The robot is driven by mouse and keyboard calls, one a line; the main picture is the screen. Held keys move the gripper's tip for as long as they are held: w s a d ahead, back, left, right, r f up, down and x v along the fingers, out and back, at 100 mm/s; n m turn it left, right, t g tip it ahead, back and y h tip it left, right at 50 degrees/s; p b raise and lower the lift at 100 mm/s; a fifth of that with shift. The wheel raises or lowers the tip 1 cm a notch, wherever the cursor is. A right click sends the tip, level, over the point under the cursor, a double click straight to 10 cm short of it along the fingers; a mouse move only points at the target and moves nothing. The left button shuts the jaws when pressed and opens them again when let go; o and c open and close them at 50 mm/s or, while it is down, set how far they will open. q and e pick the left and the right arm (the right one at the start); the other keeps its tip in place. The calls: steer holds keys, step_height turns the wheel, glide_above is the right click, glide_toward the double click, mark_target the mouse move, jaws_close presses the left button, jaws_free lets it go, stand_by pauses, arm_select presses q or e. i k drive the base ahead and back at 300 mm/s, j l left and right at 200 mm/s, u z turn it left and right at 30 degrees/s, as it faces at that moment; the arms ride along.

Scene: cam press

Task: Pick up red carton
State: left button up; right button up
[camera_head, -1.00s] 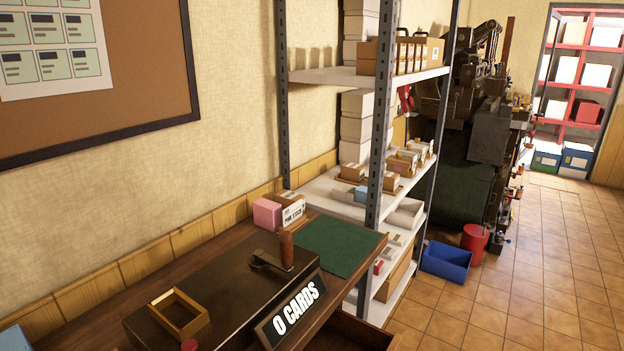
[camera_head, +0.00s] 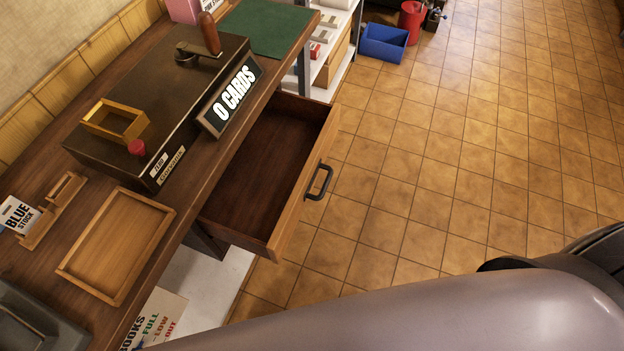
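A small red box (camera_head: 315,51) sits on a lower shelf of the rack at the top of the view, just past the desk's far corner. It is small and partly cut off by the rack, so I cannot tell for certain that it is the red carton. Neither of my grippers shows. A grey link of my own arm crosses the bottom right.
A wooden drawer (camera_head: 322,150) stands open from the desk. The desk holds a dark press box with an "0 CARDS" sign (camera_head: 234,95), an empty wooden tray (camera_head: 150,215) and a green mat (camera_head: 262,27). A blue bin (camera_head: 384,43) and red bucket (camera_head: 411,20) stand on the open tiled floor.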

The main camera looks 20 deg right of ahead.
mark_target(315, 48)
steer(key=u, duration=0.5)
steer(key=i+l+u, duration=0.15)
steer(key=l+u, duration=0.3)
steer(key=l, duration=0.2)
steer(key=i+l+u, duration=0.1)
steer(key=l+u, duration=0.4)
steer(key=l, duration=0.15)
